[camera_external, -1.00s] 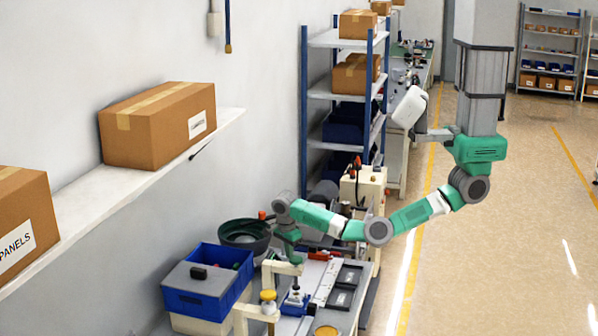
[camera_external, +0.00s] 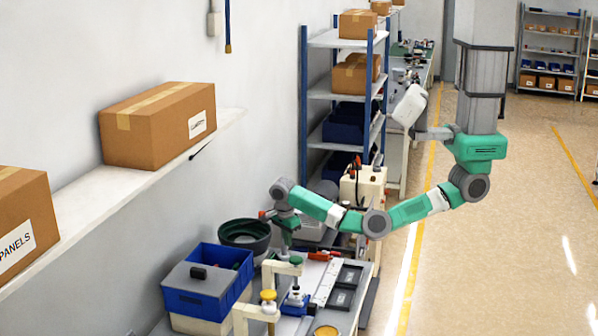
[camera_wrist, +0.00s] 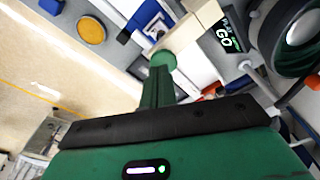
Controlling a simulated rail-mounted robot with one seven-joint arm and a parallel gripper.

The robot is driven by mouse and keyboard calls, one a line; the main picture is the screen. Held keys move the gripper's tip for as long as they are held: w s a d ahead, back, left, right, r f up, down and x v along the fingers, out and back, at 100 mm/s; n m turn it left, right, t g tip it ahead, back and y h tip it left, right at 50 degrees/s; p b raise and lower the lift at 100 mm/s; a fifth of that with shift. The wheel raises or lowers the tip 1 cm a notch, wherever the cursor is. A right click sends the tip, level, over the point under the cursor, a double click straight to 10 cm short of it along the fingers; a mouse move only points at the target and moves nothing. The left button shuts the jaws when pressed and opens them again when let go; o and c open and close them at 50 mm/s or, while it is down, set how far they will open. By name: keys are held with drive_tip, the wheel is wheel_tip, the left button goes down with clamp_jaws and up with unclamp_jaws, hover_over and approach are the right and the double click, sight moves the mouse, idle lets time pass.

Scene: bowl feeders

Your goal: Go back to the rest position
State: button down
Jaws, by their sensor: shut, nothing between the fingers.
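My gripper (camera_external: 286,243) hangs pointing down over the workbench, just above a green round cap (camera_external: 296,260) on a cream bracket. In the wrist view my gripper's green fingers (camera_wrist: 158,80) are together with nothing seen between them. The green cap (camera_wrist: 163,60) shows just past their tips in that view; whether they touch cannot be told there. My arm is bent over the bench, with its elbow low over the bench's right side.
A dark bowl feeder (camera_external: 244,235) stands left of my gripper. A blue bin (camera_external: 208,290) and a cream bracket with a yellow knob (camera_external: 268,296) are nearer. A shelf rack (camera_external: 345,100) stands behind. The floor (camera_external: 490,250) at right is open.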

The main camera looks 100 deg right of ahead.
drive_tip(key=shift+d, duration=0.1)
idle(0.4)
drive_tip(key=w+d+r+n+t+h, duration=0.25)
drive_tip(key=r+n+t, duration=0.2)
drive_tip(key=r, duration=0.25)
drive_tip(key=w+d+r+n+t+h, duration=0.1)
drive_tip(key=d+r+n+t+h, duration=0.1)
drive_tip(key=d+r+n+t, duration=0.25)
drive_tip(key=s+a+r+n+t, duration=0.4)
drive_tip(key=a+r+n+t, duration=0.15)
drive_tip(key=r, duration=0.45)
drive_tip(key=s+a+r+n+t, duration=0.3)
drive_tip(key=a+r+n+t, duration=0.2)
drive_tip(key=a+r, duration=0.3)
drive_tip(key=s+a+r+n+t+y, duration=0.3)
drive_tip(key=s+a+r+n, duration=0.15)
drive_tip(key=s, duration=0.25)
drive_tip(key=s+a+r+n+t+y, duration=0.2)
drive_tip(key=s+a+r+n+t, duration=0.1)
drive_tip(key=s+a+r+n, duration=0.25)
wheel_tip(320, 180, up, 25)
drive_tip(key=s+p, duration=0.1)
drive_tip(key=p, duration=2.2)
drive_tip(key=shift+s+d+f+m+p, duration=0.2)
drive_tip(key=shift+s+d+m+p, duration=0.05)
drive_tip(key=shift+d+m+p, duration=0.15)
drive_tip(key=shift+t+y, duration=0.25)
